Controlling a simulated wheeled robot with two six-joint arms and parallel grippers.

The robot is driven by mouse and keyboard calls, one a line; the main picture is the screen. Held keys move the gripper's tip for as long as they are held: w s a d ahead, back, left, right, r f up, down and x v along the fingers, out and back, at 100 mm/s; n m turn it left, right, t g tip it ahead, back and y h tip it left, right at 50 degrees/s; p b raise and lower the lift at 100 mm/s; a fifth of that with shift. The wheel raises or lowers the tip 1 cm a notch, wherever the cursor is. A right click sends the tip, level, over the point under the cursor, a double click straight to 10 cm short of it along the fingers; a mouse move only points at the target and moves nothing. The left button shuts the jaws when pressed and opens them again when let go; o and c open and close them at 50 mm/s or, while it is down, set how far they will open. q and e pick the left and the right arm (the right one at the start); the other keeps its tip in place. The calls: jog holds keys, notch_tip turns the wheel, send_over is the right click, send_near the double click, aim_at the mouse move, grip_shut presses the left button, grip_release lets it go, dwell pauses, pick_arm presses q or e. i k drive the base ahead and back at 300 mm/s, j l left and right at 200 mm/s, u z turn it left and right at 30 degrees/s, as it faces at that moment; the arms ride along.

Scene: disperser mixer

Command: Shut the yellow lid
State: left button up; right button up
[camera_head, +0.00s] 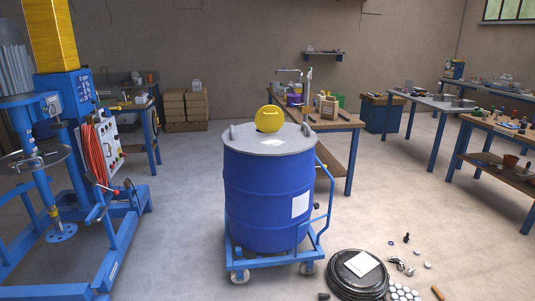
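The yellow lid (269,118) is a round disc with a handle slot. It stands tilted up, nearly upright, at the back part of the grey top (252,141) of a blue drum (262,200). A pale round patch, perhaps an opening, shows on the top in front of the lid; I cannot tell which. The drum stands on a blue wheeled trolley (268,261) in the middle of the view. Neither of my grippers shows in the head view.
A blue mixer machine (75,130) stands at the left. A black round cover (345,288) and loose parts lie on the floor at the lower right. Workbenches (335,118) stand behind and at the right. The floor in front left of the drum is clear.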

aim_at(269, 119)
jog(key=i+l+u, duration=0.1)
jog(key=i+l, duration=0.4)
jog(key=i+l+u, duration=0.1)
jog(key=i+l, duration=0.35)
jog(key=l, duration=0.2)
